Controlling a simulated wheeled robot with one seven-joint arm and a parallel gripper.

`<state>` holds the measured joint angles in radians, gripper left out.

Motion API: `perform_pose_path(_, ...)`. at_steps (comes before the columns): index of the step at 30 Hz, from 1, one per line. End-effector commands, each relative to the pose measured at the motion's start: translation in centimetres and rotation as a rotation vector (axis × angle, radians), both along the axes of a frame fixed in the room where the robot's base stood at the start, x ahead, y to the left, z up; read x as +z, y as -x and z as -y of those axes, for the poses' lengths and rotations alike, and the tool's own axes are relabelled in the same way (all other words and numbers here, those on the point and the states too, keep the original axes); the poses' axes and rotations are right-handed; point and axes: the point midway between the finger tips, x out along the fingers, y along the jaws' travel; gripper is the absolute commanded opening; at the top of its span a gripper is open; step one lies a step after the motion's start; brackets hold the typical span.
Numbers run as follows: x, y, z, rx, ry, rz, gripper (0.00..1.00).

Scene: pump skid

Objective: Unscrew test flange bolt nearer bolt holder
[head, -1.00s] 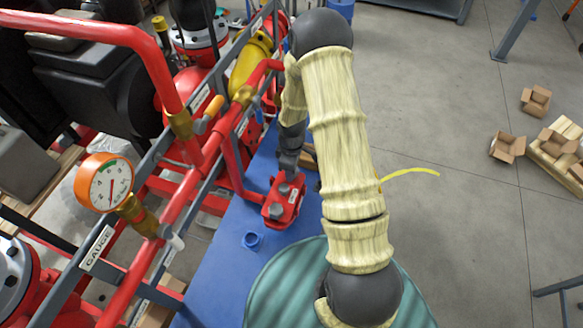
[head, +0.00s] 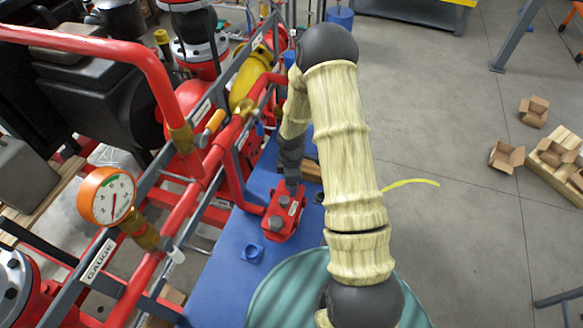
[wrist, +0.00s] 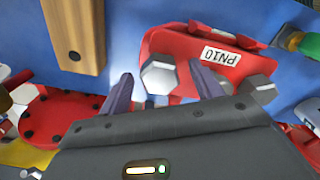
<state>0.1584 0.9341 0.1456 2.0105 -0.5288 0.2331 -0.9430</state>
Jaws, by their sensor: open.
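The test flange (head: 290,222) is a small red block on the blue skid deck. It carries two grey hex bolts. The bolt nearer the blue cup (head: 276,223) shows at the right in the wrist view (wrist: 258,88). The farther bolt (wrist: 160,75) lies between my fingertips in the wrist picture; whether they touch it I cannot tell. My gripper (wrist: 163,85) is open and empty, just above the flange; in the head view it is over the flange's far end (head: 292,184). The small blue cup, perhaps the bolt holder (head: 252,254), stands on the deck near the flange.
Red pipes and a rail with an orange gauge (head: 106,196) run along the left. A wooden block (wrist: 76,32) lies beside the flange. A teal round surface (head: 285,293) is in front. Open floor lies to the right.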

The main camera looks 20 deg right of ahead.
Motion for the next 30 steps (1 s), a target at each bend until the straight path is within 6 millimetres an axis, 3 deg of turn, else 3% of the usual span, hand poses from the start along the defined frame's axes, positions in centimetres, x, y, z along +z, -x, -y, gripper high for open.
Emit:
perform_pose_path(8,2.9,-0.1,0.1,-0.002,0.001,0.004,0.65)
perform_pose_path(30,16.0,-0.1,0.1,0.0,0.001,0.003,0.65)
